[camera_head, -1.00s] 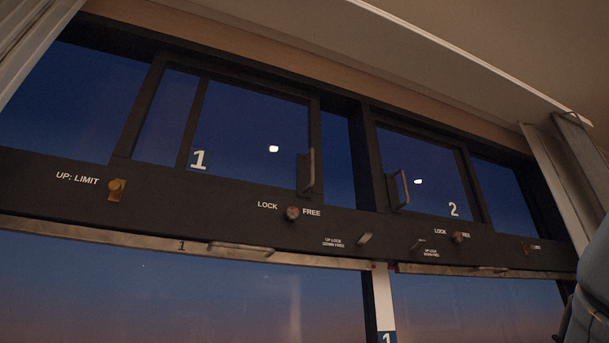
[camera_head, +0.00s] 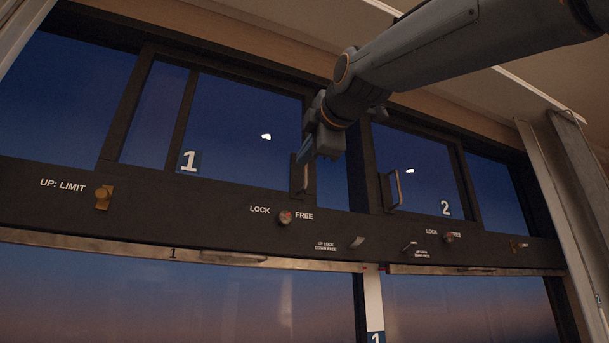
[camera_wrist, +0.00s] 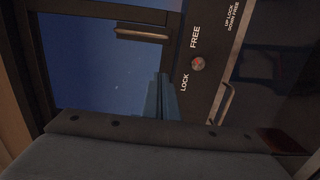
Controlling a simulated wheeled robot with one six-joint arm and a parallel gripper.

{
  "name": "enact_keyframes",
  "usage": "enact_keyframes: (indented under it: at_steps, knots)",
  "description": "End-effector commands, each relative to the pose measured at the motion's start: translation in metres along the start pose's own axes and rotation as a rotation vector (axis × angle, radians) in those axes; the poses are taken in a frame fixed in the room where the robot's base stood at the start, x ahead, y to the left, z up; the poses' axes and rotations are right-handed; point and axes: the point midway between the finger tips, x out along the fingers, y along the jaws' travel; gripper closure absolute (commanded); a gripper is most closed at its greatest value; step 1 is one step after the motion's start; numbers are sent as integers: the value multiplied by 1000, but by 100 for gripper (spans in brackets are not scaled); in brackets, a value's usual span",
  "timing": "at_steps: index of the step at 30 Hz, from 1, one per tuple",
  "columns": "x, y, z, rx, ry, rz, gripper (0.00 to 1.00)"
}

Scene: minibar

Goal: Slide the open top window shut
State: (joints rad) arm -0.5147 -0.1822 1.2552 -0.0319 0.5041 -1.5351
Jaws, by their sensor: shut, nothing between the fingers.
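The top window marked 1 (camera_head: 240,120) is a dark-framed glass panel with an upright handle (camera_head: 305,178) at its right edge. A strip of sky (camera_head: 332,180) shows between that edge and the central post; I cannot tell if glass fills it. My gripper (camera_head: 304,152) is shut and empty, at the handle's upper end, hiding part of it and of the frame. In the wrist view the shut fingers (camera_wrist: 164,92) point towards the handle (camera_wrist: 143,34), with a visible gap in the picture. Top window 2 (camera_head: 415,160) has its handle (camera_head: 391,189) at its left edge.
Below the top windows runs a dark rail with a LOCK/FREE knob (camera_head: 285,217), a brass limit latch (camera_head: 103,197) and small levers (camera_head: 356,242). A lower window's handle (camera_head: 233,257) sits beneath.

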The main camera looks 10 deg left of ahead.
Motion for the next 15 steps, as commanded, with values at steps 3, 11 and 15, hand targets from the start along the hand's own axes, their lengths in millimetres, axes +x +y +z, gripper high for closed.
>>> enact_keyframes:
  at_steps: [3, 11, 15]
  knots:
    - [5, 6, -2, -12, 3, 7, 100]
    - [50, 6, -2, -8, 2, 3, 100]
    - [78, 7, -1, -8, 1, 4, 100]
